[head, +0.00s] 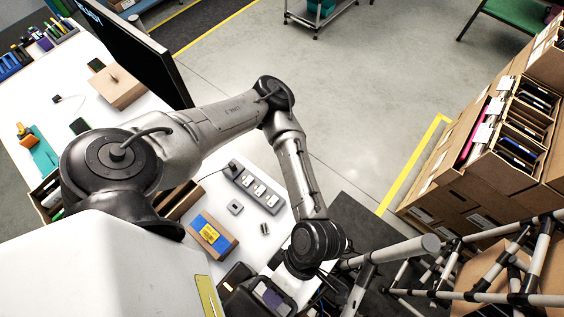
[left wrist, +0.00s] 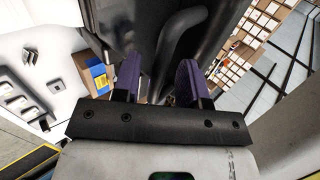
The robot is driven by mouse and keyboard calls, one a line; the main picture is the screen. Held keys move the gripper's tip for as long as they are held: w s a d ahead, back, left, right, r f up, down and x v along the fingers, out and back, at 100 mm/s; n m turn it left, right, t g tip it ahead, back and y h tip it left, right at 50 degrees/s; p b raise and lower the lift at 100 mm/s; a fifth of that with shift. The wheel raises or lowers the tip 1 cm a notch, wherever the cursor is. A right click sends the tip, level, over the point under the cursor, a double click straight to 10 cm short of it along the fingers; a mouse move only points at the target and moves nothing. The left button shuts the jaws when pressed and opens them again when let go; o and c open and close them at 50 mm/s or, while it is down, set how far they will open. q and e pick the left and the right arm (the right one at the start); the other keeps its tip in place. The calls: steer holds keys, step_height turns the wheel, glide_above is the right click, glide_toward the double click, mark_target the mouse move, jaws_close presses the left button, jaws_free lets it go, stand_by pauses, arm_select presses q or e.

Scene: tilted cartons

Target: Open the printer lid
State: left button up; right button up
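My left arm reaches across the white table in the head view, and its left gripper (head: 270,296) is low at the bottom centre, partly hidden. In the left wrist view the left gripper (left wrist: 158,82) has its two purple fingers apart, with no object clearly held between them. A large dark body with a curved dark bar (left wrist: 182,32) fills the space behind the fingers; I cannot tell whether it is part of the printer or whether a finger touches it. In the head view dark equipment (head: 238,278) sits beside the gripper; no printer lid can be made out. My right gripper is not in view.
A brown box with a blue and yellow label (head: 212,236) and a grey power strip (head: 254,190) lie on the white table (head: 215,185). A pipe frame (head: 480,298) stands at lower right, below stacked cartons (head: 500,150). A monitor (head: 135,50) stands at upper left.

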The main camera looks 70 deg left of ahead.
arm_select(q)
steer(key=shift+w, duration=0.1)
steer(key=b+v, duration=0.2)
steer(key=v, duration=1.1)
steer(key=shift+w+a+r, duration=0.2)
stand_by(0.3)
